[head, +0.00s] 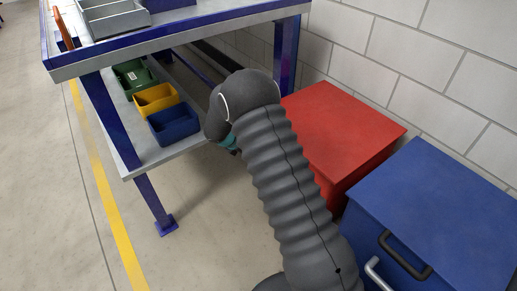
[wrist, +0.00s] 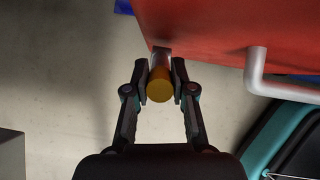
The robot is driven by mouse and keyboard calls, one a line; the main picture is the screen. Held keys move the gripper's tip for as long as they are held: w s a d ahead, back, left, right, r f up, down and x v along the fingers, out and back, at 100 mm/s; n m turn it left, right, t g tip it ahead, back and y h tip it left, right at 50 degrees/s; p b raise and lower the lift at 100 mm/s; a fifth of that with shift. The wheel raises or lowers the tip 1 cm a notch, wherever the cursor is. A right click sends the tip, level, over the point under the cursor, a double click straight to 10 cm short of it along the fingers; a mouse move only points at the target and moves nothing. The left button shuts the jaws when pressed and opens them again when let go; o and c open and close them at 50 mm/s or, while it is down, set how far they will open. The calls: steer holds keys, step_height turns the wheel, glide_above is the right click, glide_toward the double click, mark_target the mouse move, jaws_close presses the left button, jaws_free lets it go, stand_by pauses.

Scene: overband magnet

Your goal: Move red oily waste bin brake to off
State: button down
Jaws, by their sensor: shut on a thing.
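The red oily waste bin (head: 340,130) stands against the wall in the head view, partly hidden behind my arm. Its red side also fills the top of the wrist view (wrist: 220,25). The brake (wrist: 160,88), a lever with an orange round end, sticks out below the red bin in the wrist view. My gripper (wrist: 161,84) is shut on the brake, with one finger on each side of its orange end. My gripper is hidden behind my arm in the head view. I cannot tell the brake's setting from these frames.
A blue bin (head: 440,210) with handles stands right of the red bin. A workbench (head: 185,38) stands at the left, with green, yellow and blue trays (head: 172,125) on its lower shelf. A pale handle (wrist: 258,75) is close right of my gripper. Open floor lies left.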

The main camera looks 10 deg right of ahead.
steer(key=shift+w+d, duration=0.1)
steer(key=shift+d, duration=0.2)
steer(key=c, duration=1)
jaws_free()
steer(key=shift+o, duration=0.2)
steer(key=shift+r, duration=0.15)
steer(key=v, duration=1.1)
steer(key=shift+r, duration=0.5)
